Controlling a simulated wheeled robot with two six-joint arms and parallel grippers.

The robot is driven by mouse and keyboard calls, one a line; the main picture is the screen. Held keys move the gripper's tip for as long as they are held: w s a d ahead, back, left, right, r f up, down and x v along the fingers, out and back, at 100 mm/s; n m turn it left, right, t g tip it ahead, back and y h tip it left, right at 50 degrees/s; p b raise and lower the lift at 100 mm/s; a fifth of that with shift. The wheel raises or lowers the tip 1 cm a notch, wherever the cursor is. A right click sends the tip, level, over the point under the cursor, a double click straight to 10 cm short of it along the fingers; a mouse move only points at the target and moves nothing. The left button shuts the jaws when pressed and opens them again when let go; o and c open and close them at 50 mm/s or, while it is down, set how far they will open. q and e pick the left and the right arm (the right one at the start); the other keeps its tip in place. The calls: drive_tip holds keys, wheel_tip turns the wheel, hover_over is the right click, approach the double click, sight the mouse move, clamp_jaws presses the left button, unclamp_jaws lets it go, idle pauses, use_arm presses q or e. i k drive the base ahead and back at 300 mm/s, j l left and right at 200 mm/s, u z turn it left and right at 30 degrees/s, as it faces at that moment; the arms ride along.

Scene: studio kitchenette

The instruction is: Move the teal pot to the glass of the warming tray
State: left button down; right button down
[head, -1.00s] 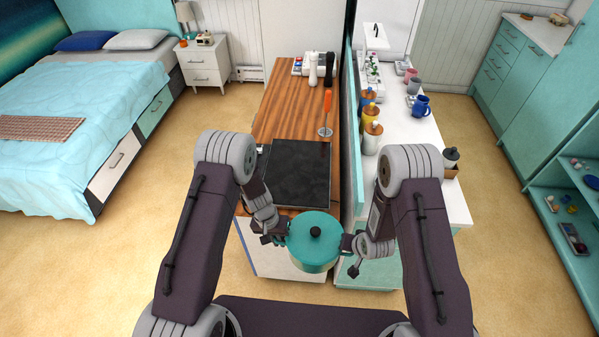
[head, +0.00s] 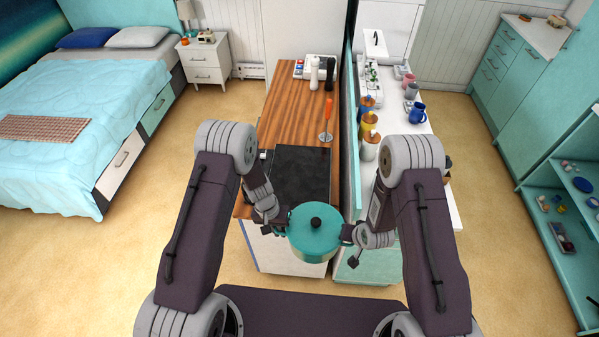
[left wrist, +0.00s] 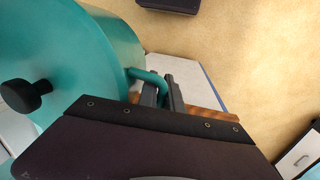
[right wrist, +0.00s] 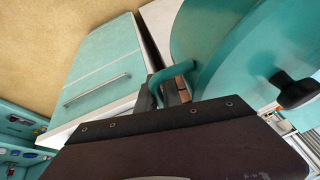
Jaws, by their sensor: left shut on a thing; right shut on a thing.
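The teal pot (head: 314,242) has a teal lid with a black knob and hangs level between my two grippers, in front of the counter's near edge. My left gripper (head: 281,226) is shut on the pot's left handle, which shows between the fingers in the left wrist view (left wrist: 150,76). My right gripper (head: 347,236) is shut on the right handle, seen in the right wrist view (right wrist: 170,80). The warming tray (head: 301,172) is a flat plate with dark glass on the wooden counter, just beyond the pot. Its glass is bare; its near edge is partly hidden by the pot.
An orange-handled utensil (head: 327,115) stands behind the tray's right corner. White and black bottles (head: 314,74) are at the counter's far end. A teal divider (head: 350,150) runs along the right, with canisters (head: 369,145) beyond it. Wood left of the tray is clear.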

sight(300, 180)
drive_tip(key=i+j, duration=0.2)
drive_tip(key=i, duration=0.3)
drive_tip(key=i+j, duration=0.2)
drive_tip(key=i, duration=0.25)
